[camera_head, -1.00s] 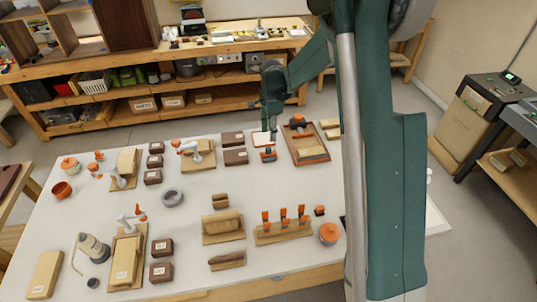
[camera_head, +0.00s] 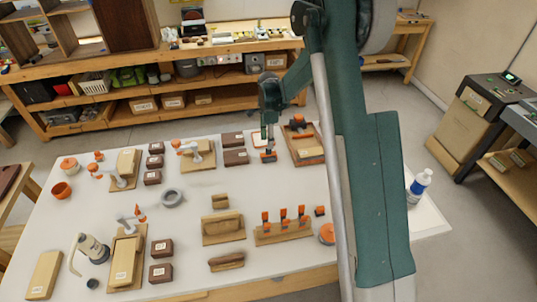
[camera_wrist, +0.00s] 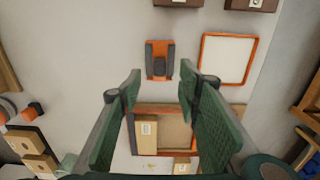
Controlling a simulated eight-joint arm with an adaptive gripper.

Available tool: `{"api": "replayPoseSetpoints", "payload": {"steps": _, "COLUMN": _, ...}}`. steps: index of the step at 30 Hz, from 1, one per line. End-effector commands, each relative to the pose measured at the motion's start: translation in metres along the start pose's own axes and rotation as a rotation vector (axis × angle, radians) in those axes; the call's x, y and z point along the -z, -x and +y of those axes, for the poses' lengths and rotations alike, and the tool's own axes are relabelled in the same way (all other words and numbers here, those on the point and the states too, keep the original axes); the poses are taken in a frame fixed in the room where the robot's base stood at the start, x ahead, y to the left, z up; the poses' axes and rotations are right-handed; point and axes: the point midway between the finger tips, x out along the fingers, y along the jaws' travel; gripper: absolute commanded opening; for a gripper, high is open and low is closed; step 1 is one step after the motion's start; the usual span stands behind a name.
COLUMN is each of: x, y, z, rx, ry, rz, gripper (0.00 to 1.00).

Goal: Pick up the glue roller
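A small orange piece with a dark grey middle (camera_wrist: 159,60), probably the glue roller, lies on the white table. It also shows in the head view (camera_head: 268,156), just below my gripper (camera_head: 267,133) in the picture. In the wrist view my gripper (camera_wrist: 160,92) is open, its two green fingers apart with nothing between them. The orange piece lies beyond the fingertips, roughly in line with the gap and not touching them. An orange-rimmed tray (camera_wrist: 190,108) with a pale labelled block in it shows between and below the fingers.
An orange-rimmed white pad (camera_wrist: 227,58) lies right of the orange piece in the wrist view. Dark brown boxes (camera_head: 236,157) stand left of it in the head view. A wooden stand (camera_head: 283,232) with orange-handled tools is nearer. A bottle (camera_head: 418,186) stands at the right.

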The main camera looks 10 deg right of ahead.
Motion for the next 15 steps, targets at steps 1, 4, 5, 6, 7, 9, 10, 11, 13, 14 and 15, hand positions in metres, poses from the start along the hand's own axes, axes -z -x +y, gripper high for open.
{"api": "replayPoseSetpoints", "payload": {"steps": 1, "x": 0.000, "y": -0.005, "z": 0.000, "rx": 0.000, "ry": 0.000, "rz": 0.000, "gripper": 0.34}}
{"api": "replayPoseSetpoints", "payload": {"steps": 4, "x": 0.000, "y": -0.013, "z": 0.000, "rx": 0.000, "ry": 0.000, "rz": 0.000, "gripper": 0.34}}
{"api": "replayPoseSetpoints", "payload": {"steps": 5, "x": 0.000, "y": -0.014, "z": 0.000, "rx": 0.000, "ry": 0.000, "rz": 0.000, "gripper": 0.34}}
{"api": "replayPoseSetpoints", "payload": {"steps": 6, "x": 0.000, "y": -0.016, "z": 0.000, "rx": 0.000, "ry": 0.000, "rz": 0.000, "gripper": 0.34}}
{"api": "replayPoseSetpoints", "payload": {"steps": 7, "x": 0.000, "y": -0.017, "z": 0.000, "rx": 0.000, "ry": 0.000, "rz": 0.000, "gripper": 0.34}}
{"api": "replayPoseSetpoints", "payload": {"steps": 9, "x": 0.000, "y": -0.018, "z": 0.000, "rx": 0.000, "ry": 0.000, "rz": 0.000, "gripper": 0.34}}
{"api": "replayPoseSetpoints", "payload": {"steps": 10, "x": 0.000, "y": -0.018, "z": 0.000, "rx": 0.000, "ry": 0.000, "rz": 0.000, "gripper": 0.34}}
{"api": "replayPoseSetpoints", "payload": {"steps": 11, "x": 0.000, "y": -0.018, "z": 0.000, "rx": 0.000, "ry": 0.000, "rz": 0.000, "gripper": 0.34}}
{"api": "replayPoseSetpoints", "payload": {"steps": 13, "x": 0.000, "y": -0.018, "z": 0.000, "rx": 0.000, "ry": 0.000, "rz": 0.000, "gripper": 0.34}}
{"api": "replayPoseSetpoints", "payload": {"steps": 14, "x": 0.000, "y": -0.018, "z": 0.000, "rx": 0.000, "ry": 0.000, "rz": 0.000, "gripper": 0.34}}
{"api": "replayPoseSetpoints", "payload": {"steps": 15, "x": 0.000, "y": -0.018, "z": 0.000, "rx": 0.000, "ry": 0.000, "rz": 0.000, "gripper": 0.34}}
